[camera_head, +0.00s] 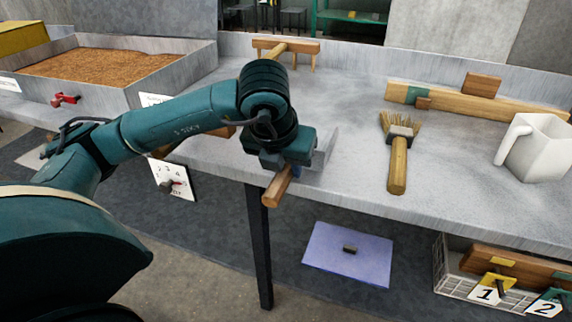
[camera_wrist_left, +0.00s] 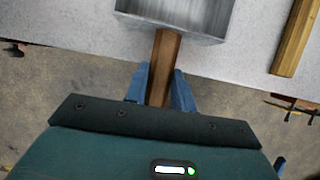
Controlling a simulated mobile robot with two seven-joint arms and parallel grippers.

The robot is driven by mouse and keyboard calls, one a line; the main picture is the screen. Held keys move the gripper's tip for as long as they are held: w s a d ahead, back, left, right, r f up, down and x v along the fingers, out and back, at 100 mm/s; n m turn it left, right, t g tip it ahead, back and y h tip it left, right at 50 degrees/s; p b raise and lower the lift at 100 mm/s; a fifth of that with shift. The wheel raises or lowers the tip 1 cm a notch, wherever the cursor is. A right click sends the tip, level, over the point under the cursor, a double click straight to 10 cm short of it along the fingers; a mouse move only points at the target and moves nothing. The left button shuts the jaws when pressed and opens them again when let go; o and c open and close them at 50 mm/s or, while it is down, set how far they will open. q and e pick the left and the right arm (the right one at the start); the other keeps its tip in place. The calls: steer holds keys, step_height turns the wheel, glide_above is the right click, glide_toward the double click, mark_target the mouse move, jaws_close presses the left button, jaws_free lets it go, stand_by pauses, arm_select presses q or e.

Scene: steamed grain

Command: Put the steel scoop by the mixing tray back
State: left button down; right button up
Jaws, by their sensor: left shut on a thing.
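The steel scoop (camera_head: 326,148) has a square metal pan and a wooden handle. My left gripper (camera_head: 291,172) is shut on the handle near the table's front edge. In the left wrist view the blue fingers (camera_wrist_left: 161,92) sit on both sides of the scoop's wooden handle (camera_wrist_left: 165,62), and the steel pan (camera_wrist_left: 203,16) lies ahead over the grey table. I cannot tell whether the pan touches the table. The mixing tray (camera_head: 178,75) is a grey box of brown grain at the left. My right gripper is not in view.
A brush (camera_head: 398,165) lies right of the scoop, with a white pitcher (camera_head: 540,147) farther right. A wooden rake (camera_head: 286,48) and a long wooden bar (camera_head: 455,97) lie at the back. The middle of the table (camera_head: 345,80) is clear.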

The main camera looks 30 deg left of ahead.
arm_select(q)
steer(key=shift+f+b, duration=0.25)
steer(key=shift+b, duration=0.05)
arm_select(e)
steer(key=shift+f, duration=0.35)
arm_select(q)
steer(key=c, duration=1.1)
jaws_free()
steer(key=shift+p+v, duration=2.2)
steer(key=shift+v, duration=4.45)
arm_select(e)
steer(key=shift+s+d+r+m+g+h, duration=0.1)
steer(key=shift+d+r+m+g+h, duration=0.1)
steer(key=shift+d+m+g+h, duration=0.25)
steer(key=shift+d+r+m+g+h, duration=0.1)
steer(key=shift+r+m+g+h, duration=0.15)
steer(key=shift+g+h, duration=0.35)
